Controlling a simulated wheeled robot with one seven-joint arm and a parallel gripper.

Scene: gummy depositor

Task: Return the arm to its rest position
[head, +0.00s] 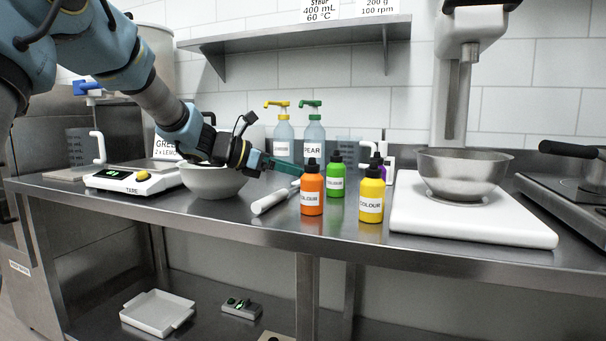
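My arm reaches in from the upper left over the steel bench (262,237). My gripper (292,168) is dark with teal fingers, pointing right, behind and left of the orange colour bottle (311,190). It is in front of the pump bottles. The fingers are small and partly behind the orange bottle, so I cannot tell whether they are open or shut. I cannot make out anything held. The wrist passes over a white bowl (212,183) and hides part of it.
Green (335,183) and yellow (371,200) colour bottles stand by the orange one. A white cylinder (275,198) lies below the gripper. A scale (133,180) is left. A stand mixer (474,215) with steel bowl (462,172) is right. A wall shelf (300,47) hangs above.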

